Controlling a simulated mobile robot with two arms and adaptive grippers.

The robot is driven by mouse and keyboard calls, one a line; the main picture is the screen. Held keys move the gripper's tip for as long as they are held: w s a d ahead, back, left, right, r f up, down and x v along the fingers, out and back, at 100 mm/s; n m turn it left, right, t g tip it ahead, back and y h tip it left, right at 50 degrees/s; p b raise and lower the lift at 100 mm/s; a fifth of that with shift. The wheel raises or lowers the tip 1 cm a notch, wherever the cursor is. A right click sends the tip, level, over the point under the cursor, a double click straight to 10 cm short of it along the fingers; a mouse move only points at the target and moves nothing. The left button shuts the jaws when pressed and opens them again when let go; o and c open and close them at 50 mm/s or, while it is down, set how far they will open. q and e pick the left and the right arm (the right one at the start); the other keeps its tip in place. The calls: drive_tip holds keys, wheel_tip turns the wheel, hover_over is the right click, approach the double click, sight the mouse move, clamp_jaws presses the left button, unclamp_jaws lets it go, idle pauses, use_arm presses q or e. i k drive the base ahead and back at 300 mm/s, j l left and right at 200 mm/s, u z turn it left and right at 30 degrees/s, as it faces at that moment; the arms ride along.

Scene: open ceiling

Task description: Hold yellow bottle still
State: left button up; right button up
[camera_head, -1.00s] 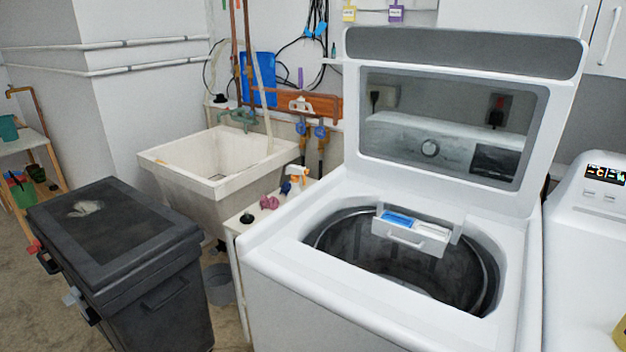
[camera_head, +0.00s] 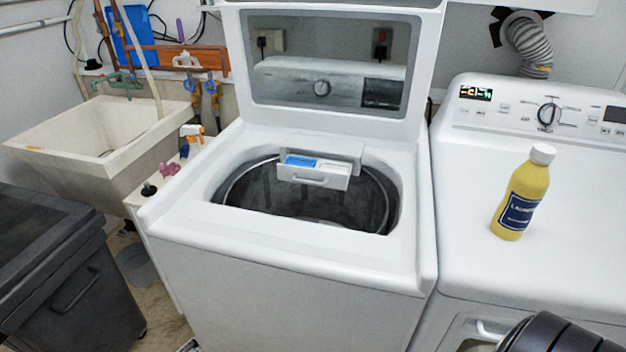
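A yellow bottle (camera_head: 522,196) with a white cap and a dark label stands upright on top of the white dryer (camera_head: 470,255), at the right of the head view. Nothing touches it. A dark rounded part at the bottom right corner appears to be part of my arm, below and apart from the bottle. Neither of my grippers shows in this view.
The washer (camera_head: 290,270) stands open in the middle, with a detergent drawer (camera_head: 313,172) pulled out over its drum. A utility sink (camera_head: 95,135) and a dark bin (camera_head: 60,275) are at left. The dryer's top around the bottle is clear.

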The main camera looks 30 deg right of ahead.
sight(527, 185)
drive_tip(key=z, duration=2.25)
